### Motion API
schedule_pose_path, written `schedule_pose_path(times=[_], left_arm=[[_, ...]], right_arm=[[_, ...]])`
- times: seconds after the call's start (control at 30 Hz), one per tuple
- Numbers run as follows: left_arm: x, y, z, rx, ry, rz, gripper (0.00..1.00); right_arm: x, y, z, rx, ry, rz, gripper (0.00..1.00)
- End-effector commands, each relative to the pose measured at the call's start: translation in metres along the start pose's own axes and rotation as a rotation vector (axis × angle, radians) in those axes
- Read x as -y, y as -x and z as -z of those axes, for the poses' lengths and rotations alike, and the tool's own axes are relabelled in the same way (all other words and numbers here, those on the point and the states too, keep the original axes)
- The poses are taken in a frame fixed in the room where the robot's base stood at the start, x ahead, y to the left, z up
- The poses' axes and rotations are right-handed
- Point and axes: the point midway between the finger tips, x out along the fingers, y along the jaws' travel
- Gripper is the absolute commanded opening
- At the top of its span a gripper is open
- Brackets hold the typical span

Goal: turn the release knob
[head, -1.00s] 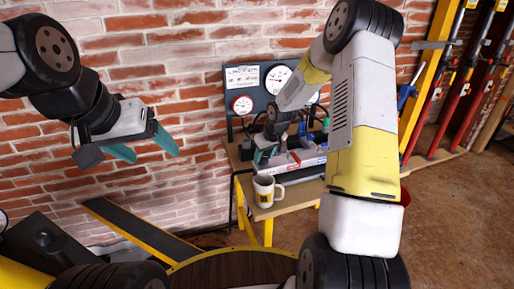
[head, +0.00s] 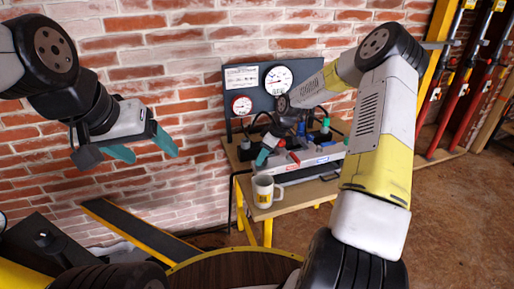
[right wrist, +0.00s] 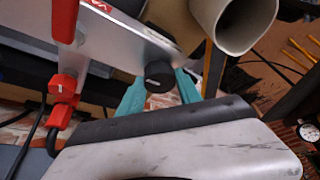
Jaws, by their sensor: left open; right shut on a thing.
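The release knob is a small dark round knob (right wrist: 158,76) on the front of a grey metal block (right wrist: 125,45) in the right wrist view. My right gripper (right wrist: 160,90) has its teal fingers on either side of the knob and is shut on it. In the head view my right gripper (head: 267,151) is at the left end of the block (head: 310,163) on the bench; the knob itself cannot be made out there. My left gripper (head: 145,149) is open and empty, up in front of the brick wall, away from the bench.
A white mug (head: 263,191) stands on the bench (head: 300,193) close in front of my right gripper; it also shows in the right wrist view (right wrist: 235,22). A panel with a large gauge (head: 278,80) and a small gauge (head: 242,105) stands behind. A red clamp-like part (right wrist: 64,88) is beside the block.

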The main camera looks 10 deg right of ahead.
Motion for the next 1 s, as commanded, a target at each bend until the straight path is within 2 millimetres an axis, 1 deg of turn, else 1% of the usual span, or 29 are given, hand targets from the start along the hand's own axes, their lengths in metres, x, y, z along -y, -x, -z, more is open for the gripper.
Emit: schedule_pose_path(times=[0.37,0.4,0.5,0.83,0.93,1.0], left_arm=[[0.000,0.000,0.000,0.000,0.000,0.000,0.73],[0.000,0.000,0.000,0.000,0.000,0.000,0.73],[0.000,0.000,0.000,0.000,0.000,0.000,0.73],[0.000,0.000,0.000,0.000,0.000,0.000,0.73],[0.000,0.000,0.000,0.000,0.000,0.000,0.73],[0.000,0.000,0.000,0.000,0.000,0.000,0.73]], right_arm=[[-0.001,0.000,-0.001,0.002,0.005,0.001,0.01],[-0.001,0.000,-0.001,0.002,0.005,0.001,0.45],[-0.001,0.000,-0.001,0.002,0.005,0.001,0.63],[0.000,0.002,-0.001,0.001,0.004,0.001,0.63],[-0.001,0.011,-0.001,0.001,0.003,-0.001,0.63],[-0.002,0.022,-0.001,0.001,0.004,-0.003,0.63]])
